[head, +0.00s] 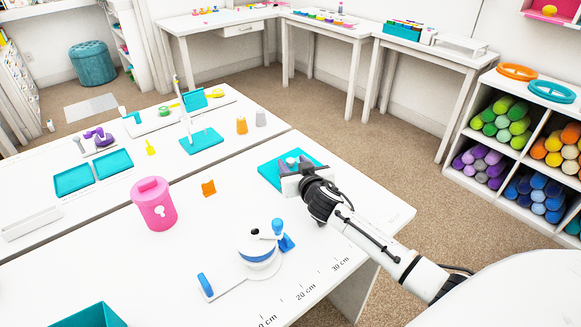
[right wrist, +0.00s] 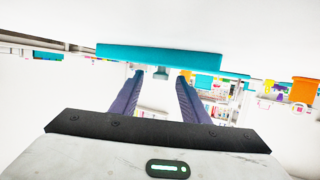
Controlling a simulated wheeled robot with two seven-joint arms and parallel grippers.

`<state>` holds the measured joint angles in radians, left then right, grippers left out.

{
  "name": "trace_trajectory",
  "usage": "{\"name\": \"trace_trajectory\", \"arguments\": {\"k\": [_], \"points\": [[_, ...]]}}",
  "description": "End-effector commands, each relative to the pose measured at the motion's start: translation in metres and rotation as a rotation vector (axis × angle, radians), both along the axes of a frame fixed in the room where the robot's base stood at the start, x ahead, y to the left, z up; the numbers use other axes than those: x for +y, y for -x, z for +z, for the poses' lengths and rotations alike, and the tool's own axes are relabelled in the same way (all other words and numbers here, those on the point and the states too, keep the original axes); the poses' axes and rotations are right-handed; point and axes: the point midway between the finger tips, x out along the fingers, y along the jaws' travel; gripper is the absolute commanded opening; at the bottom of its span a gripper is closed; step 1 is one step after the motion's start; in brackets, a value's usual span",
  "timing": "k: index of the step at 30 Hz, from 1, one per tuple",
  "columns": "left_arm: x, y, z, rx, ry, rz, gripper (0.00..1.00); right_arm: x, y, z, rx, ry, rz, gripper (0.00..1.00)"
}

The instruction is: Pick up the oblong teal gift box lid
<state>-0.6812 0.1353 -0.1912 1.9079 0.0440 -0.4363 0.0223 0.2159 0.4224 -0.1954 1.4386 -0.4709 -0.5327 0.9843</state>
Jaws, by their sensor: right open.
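A flat teal piece, which looks like the gift box lid (head: 269,172), lies on the near white table close to its far right edge. My right gripper (head: 292,165) is over it and hides part of it. In the right wrist view a long teal bar, seemingly the same lid seen edge-on (right wrist: 158,57), lies across the picture just beyond the fingertips. My right gripper (right wrist: 160,76) is open, with nothing seen between its fingers. Whether the fingers touch the lid I cannot tell. My left gripper is not in view.
A pink canister (head: 154,207), an orange piece (head: 208,188) and a blue-and-white dispenser (head: 258,250) stand left of my right arm. A teal box (head: 88,316) is at the bottom left. White table surface is clear between them.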

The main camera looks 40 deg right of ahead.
Motion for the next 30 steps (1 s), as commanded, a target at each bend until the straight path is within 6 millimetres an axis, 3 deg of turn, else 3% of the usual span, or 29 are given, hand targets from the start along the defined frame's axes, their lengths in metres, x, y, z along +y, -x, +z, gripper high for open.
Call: {"name": "trace_trajectory", "arguments": {"k": [6, 14, 24, 30], "points": [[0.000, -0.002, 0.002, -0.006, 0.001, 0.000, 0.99, 0.000, -0.001, 0.000, -0.001, 0.000, 0.001, 0.41], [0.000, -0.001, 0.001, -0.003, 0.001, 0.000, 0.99, 0.000, 0.000, 0.000, 0.000, 0.000, 0.001, 0.00], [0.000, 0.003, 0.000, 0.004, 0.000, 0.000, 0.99, 0.000, -0.001, 0.002, -0.001, 0.000, 0.000, 0.00], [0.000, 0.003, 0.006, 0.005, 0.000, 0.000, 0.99, 0.000, -0.001, 0.032, -0.006, 0.001, 0.002, 0.00]]}}
